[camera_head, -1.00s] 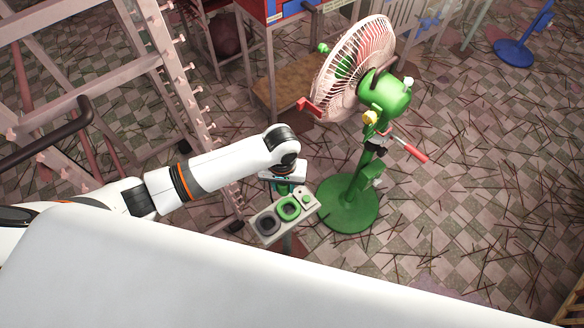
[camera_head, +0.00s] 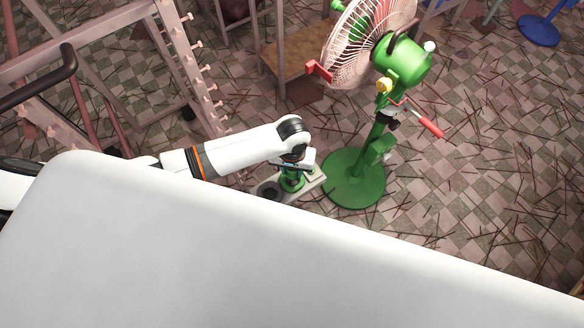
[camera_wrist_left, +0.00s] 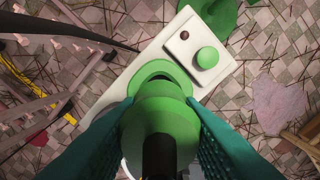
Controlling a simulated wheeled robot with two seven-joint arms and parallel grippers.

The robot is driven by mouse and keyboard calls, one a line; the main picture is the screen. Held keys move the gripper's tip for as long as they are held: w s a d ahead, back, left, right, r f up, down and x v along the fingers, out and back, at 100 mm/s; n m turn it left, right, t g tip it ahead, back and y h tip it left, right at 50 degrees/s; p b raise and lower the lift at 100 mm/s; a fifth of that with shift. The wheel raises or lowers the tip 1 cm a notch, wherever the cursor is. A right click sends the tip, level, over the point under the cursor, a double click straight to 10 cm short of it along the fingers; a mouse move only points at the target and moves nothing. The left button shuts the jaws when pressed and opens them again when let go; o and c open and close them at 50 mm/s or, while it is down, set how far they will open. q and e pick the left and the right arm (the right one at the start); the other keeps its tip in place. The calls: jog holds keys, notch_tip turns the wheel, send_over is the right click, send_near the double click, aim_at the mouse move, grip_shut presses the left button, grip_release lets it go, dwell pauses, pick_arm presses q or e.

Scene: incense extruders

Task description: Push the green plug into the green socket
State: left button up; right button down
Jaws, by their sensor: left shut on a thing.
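The green plug (camera_wrist_left: 160,115) is in my left gripper (camera_wrist_left: 160,140), whose two teal fingers close on it from both sides. A dark cable end is at the near side of the plug. The green socket (camera_wrist_left: 150,74) shows as a green ring on a pale panel, just beyond the plug and partly hidden by it. The plug overlaps the socket in the left wrist view; I cannot tell how deep it sits. In the head view my left gripper (camera_head: 292,172) is over the panel (camera_head: 312,185), with the plug (camera_head: 291,184) below it. My right gripper is not in view.
A dark socket (camera_head: 269,188) is on the same panel, left of the green one. A green button (camera_wrist_left: 207,58) is beside a small dark red spot. A green fan (camera_head: 400,60) stands close to the right. A metal rack (camera_head: 190,70) is at the left.

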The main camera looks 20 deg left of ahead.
aim_at(292, 176)
pick_arm(q)
jog(key=shift+f+b, duration=0.35)
jog(key=shift+f, duration=0.2)
jog(key=shift+r, duration=0.1)
jog(key=shift+s+p, duration=0.1)
jog(key=shift+p, duration=0.5)
jog(key=shift+p, duration=0.5)
jog(key=shift+f+b, duration=0.6)
jog(key=shift+f, duration=0.95)
dwell(0.4)
jog(key=o, duration=1.1)
jog(key=shift+c, duration=0.2)
